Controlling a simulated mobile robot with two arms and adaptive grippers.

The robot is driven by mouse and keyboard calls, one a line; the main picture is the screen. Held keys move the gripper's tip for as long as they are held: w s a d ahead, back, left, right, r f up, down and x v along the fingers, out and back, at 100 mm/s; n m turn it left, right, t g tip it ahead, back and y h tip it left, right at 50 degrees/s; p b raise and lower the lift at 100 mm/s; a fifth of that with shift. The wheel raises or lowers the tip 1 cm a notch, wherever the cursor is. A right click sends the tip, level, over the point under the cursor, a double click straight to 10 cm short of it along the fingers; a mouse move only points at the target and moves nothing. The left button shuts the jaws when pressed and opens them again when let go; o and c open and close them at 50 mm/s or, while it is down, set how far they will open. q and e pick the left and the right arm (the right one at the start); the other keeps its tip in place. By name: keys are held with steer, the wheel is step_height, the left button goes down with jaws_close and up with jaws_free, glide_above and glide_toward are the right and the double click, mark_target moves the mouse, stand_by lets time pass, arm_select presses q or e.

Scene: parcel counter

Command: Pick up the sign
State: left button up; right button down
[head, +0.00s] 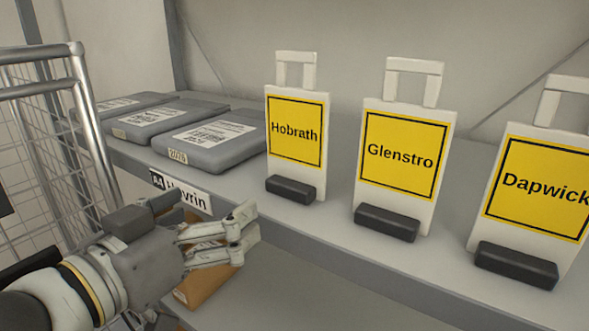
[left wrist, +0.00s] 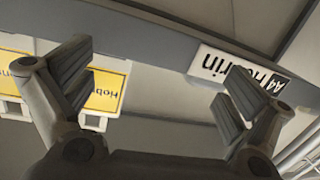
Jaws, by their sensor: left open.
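Three white stand-up signs with yellow faces and top handles stand upright on the shelf. The Hobrath sign (head: 295,132) is nearest my gripper, the Glenstro sign (head: 401,152) is in the middle, and the Dapwick sign (head: 540,185) is at the right, cut off by the picture edge. My left gripper (head: 245,232) is open and empty, in front of the shelf edge, left of and below the Hobrath sign and apart from it. In the left wrist view the Hobrath sign (left wrist: 108,84) appears upside down, partly behind a finger of the gripper (left wrist: 155,90). My right gripper does not show.
Several grey parcels (head: 212,140) lie on the shelf left of the signs. A label reading "A4" (head: 180,190) is on the shelf's front edge. A brown box (head: 205,285) sits on the level below, behind my gripper. A wire cage cart (head: 90,130) stands at the left.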

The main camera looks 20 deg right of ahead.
mark_target(294, 143)
arm_select(q)
steer(key=s+d+r+m+h, duration=0.2)
steer(key=s+d+r+m, duration=0.1)
steer(key=s+r, duration=0.3)
steer(key=shift+g, duration=0.4)
steer(key=x, duration=0.3)
steer(key=r+p+x, duration=0.1)
steer(key=x, duration=0.2)
steer(key=shift+w+r, duration=0.2)
steer(key=shift+w, duration=0.15)
steer(key=p+x, duration=0.2)
steer(key=x, duration=0.1)
steer(key=p+x, duration=0.1)
steer(key=shift+w+d+r, duration=0.15)
steer(key=shift+d+r, duration=0.05)
steer(key=shift+r, duration=0.1)
steer(key=shift+w+d+f, duration=0.15)
steer(key=shift+w+d, duration=0.05)
steer(key=shift+d, duration=0.15)
steer(key=shift+a, duration=0.1)
